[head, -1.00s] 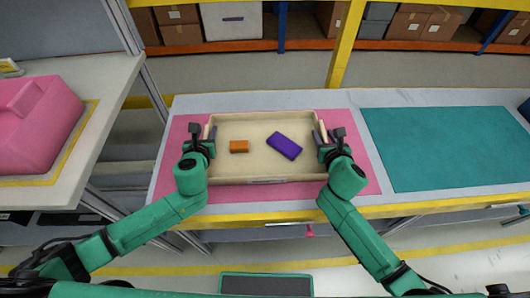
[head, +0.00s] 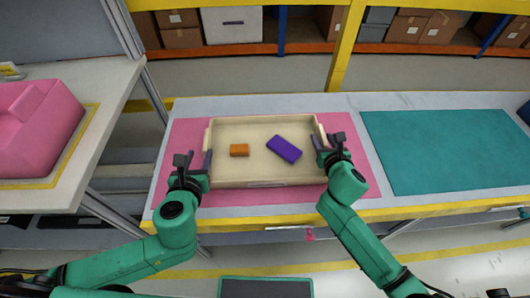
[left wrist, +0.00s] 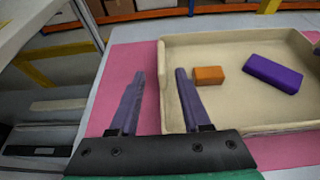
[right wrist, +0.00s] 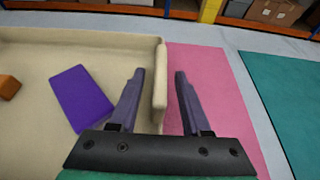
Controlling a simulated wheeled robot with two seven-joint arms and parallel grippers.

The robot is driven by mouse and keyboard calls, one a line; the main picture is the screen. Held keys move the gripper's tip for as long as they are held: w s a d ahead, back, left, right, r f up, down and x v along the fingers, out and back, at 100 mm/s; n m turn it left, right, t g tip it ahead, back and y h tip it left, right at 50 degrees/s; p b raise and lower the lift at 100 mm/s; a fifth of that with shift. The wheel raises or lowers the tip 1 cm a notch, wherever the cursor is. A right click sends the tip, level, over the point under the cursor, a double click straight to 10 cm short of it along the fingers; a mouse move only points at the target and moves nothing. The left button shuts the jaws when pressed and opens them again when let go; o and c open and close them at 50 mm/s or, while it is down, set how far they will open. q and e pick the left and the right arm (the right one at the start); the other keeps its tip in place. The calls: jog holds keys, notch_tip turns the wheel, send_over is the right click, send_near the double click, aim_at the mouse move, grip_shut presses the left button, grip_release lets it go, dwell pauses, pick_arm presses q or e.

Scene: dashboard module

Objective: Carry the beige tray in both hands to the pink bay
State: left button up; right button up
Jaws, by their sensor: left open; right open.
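The beige tray (head: 265,179) rests on the pink bay (head: 352,186) of the table and holds an orange block (head: 239,150) and a purple block (head: 284,149). My left gripper (head: 193,163) is open and empty, off the tray's near left corner. My right gripper (head: 326,145) is open at the tray's right side.
A teal mat (head: 430,150) lies bare on the table to the right. A pink moulded part (head: 35,125) sits on a separate table at left, with a gap between the tables. Shelves with boxes (head: 412,27) stand behind a yellow post (head: 345,45).

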jog(key=a+v, duration=0.1)
jog(key=v, duration=1)
jog(key=shift+s+d, duration=0.3)
jog(key=shift+d, duration=0.15)
